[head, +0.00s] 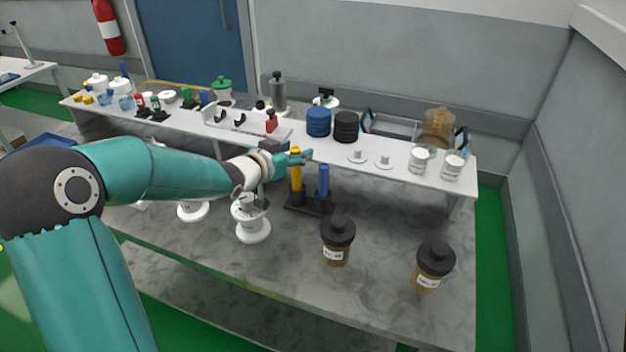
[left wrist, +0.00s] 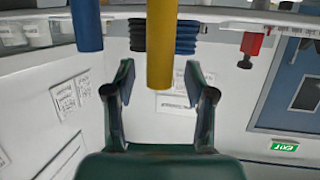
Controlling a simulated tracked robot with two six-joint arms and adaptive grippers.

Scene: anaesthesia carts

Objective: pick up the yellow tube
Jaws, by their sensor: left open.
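The yellow tube (head: 296,178) stands upright in a black rack (head: 300,205) on the marbled bench, beside a blue tube (head: 323,180). My left gripper (head: 299,158) is open at the upper part of the yellow tube and hides some of it. In the left wrist view the yellow tube (left wrist: 161,40) appears between the two open fingertips (left wrist: 158,78), with a visible gap on each side. The blue tube (left wrist: 87,22) lies outside the fingers, to the left there. My right gripper is not in view.
A raised white shelf (head: 400,165) behind the rack holds blue discs (head: 318,122), black discs (head: 346,127) and beakers (head: 419,160). Brown jars with black lids (head: 337,238) stand in front to the right. A white stand (head: 252,229) is left of the rack.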

